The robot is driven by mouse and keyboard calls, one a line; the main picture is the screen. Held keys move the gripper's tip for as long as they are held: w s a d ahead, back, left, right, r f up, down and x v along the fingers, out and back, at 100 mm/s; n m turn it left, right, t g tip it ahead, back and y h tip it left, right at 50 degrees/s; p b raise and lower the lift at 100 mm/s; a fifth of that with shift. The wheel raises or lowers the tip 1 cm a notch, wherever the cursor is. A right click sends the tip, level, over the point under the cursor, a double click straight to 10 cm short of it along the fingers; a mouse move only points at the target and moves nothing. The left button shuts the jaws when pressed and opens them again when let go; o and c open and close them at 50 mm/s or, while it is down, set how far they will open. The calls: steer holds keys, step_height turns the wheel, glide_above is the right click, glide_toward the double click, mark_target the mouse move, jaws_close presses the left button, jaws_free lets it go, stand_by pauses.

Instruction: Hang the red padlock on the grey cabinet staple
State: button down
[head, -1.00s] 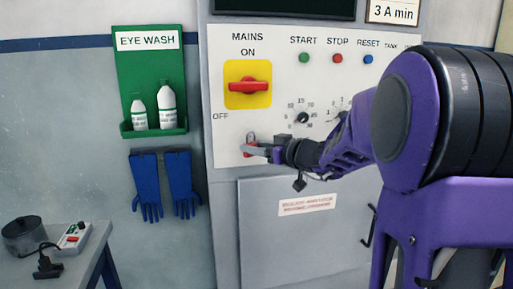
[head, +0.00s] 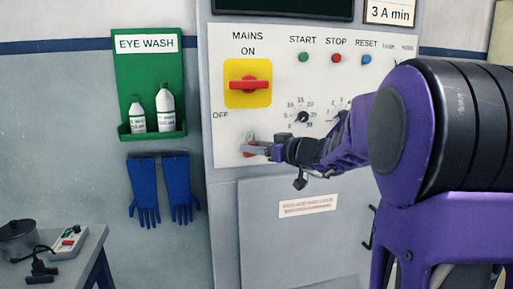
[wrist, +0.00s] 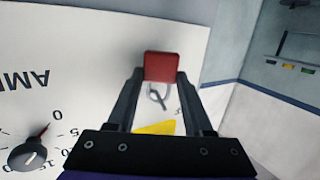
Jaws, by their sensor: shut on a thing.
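The red padlock (wrist: 162,66) is held between the two fingertips of my gripper (wrist: 160,75) in the wrist view. Its pale shackle (wrist: 167,92) shows between the fingers. A small grey ring-like piece beside the shackle looks like the staple (wrist: 154,96); I cannot tell whether the shackle is through it. In the head view my gripper (head: 258,149) is at the cabinet panel below the mains switch, with a bit of the padlock (head: 248,154) showing. The grey staple (head: 250,138) is small there and partly merged with the padlock.
The yellow and red mains switch (head: 249,85) is above the gripper, and a dial (head: 303,117) is to its right. The cabinet door (head: 300,240) is below. Blue gloves (head: 160,188) and a green eye wash shelf (head: 150,85) hang on the wall to the left.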

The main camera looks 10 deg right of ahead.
steer(key=shift+f, duration=0.4)
steer(key=shift+c, duration=1.1)
jaws_free()
steer(key=shift+d+r, duration=0.1)
steer(key=shift+r, duration=0.05)
